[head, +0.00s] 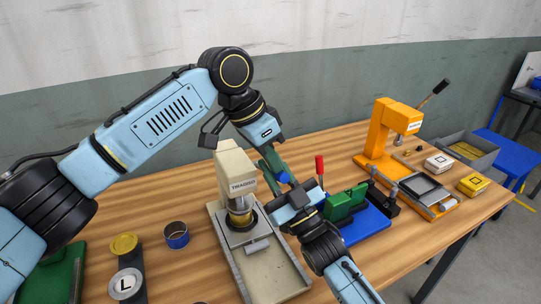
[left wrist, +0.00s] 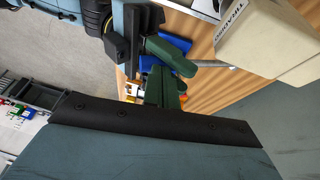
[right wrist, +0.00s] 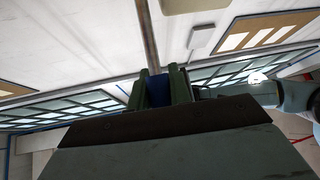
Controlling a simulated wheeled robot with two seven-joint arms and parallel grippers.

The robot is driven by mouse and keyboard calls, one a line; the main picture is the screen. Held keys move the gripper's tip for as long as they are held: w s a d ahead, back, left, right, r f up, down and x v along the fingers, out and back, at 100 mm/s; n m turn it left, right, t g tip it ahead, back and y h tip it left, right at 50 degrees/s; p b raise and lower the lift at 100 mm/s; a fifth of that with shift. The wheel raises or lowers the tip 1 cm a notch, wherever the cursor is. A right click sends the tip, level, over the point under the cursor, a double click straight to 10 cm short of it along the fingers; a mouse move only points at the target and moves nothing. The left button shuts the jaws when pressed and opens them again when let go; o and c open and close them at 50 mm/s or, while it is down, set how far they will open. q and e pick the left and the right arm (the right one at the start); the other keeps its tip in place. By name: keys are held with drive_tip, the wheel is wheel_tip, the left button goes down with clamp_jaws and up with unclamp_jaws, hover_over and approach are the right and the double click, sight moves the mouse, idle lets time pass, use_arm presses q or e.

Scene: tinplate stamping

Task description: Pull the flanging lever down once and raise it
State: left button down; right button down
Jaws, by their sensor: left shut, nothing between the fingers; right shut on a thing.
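The cream flanging press (head: 237,178), with a metal tin body (head: 239,212) on its seat, stands left of centre. Its lever ends in a blue grip (head: 283,177) to the right of the press head. My right gripper (head: 277,186) is shut on this grip; the right wrist view shows the blue grip (right wrist: 157,92) between the fingers and the lever rod (right wrist: 148,35) running beyond. The rod also shows in the left wrist view (left wrist: 213,64). My left gripper (head: 270,158) is shut and empty, just above and close to the right gripper. The overlapping fingers partly hide the grip.
A blue and green fixture with a red-handled lever (head: 320,168) stands right of my right gripper. An orange press (head: 384,132), grey bin (head: 480,160) and small boxes stand farther right. A blue tin (head: 176,235) and gold lid (head: 124,244) are at left.

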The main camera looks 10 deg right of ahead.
use_arm(q)
drive_tip(key=shift+s+d+f, duration=0.15)
drive_tip(key=shift+s+f, duration=0.35)
drive_tip(key=shift+f, duration=0.25)
use_arm(e)
drive_tip(key=shift+s+a+r, duration=0.1)
drive_tip(key=shift+r, duration=0.2)
drive_tip(key=c, duration=1.3)
unclamp_jaws()
drive_tip(key=shift+f, duration=0.15)
